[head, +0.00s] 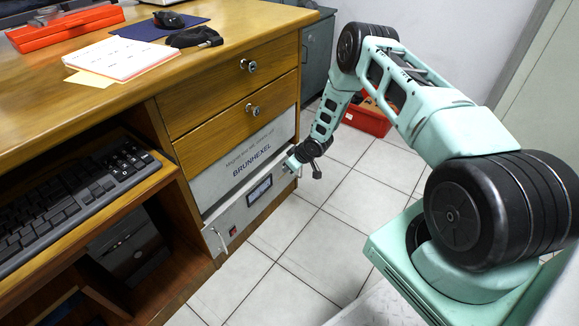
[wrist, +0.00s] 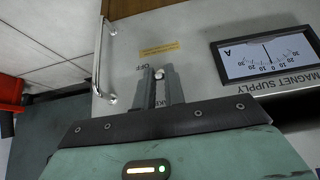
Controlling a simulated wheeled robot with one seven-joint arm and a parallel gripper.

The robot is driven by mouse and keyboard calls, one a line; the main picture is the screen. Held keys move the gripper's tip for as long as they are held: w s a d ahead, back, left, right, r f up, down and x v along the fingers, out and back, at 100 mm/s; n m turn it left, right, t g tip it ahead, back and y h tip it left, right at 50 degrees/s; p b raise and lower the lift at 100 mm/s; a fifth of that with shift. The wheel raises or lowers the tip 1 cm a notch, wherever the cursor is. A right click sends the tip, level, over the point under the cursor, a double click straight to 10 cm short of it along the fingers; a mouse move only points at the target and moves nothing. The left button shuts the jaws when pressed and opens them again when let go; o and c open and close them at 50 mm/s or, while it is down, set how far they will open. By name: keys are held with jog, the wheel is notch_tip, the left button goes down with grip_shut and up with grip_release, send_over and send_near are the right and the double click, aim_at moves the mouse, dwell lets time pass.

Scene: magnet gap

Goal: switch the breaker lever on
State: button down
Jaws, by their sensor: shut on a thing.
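The breaker lever (wrist: 159,75) shows in the wrist view as a small pale tip between the two grey fingers of my gripper (wrist: 160,71). My gripper is shut on it. The word OFF is printed on the panel just beyond the fingertips, and another label is mostly hidden between the fingers. In the head view my gripper (head: 294,163) is at the far right end of the magnet supply panel (head: 215,224); the lever is hidden there.
A metal handle (wrist: 106,60) stands left of my fingers in the wrist view. A meter (wrist: 265,56) lies to the right. In the head view, wooden drawers (head: 238,77) with knobs sit above the supply, and a red crate (head: 368,117) stands on the floor behind my arm.

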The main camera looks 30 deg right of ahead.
jog(key=shift+s, duration=0.1)
jog(key=c, duration=1.5)
grip_release()
jog(key=p+v, duration=0.6)
jog(key=v, duration=1.1)
jog(key=shift+r, duration=0.15)
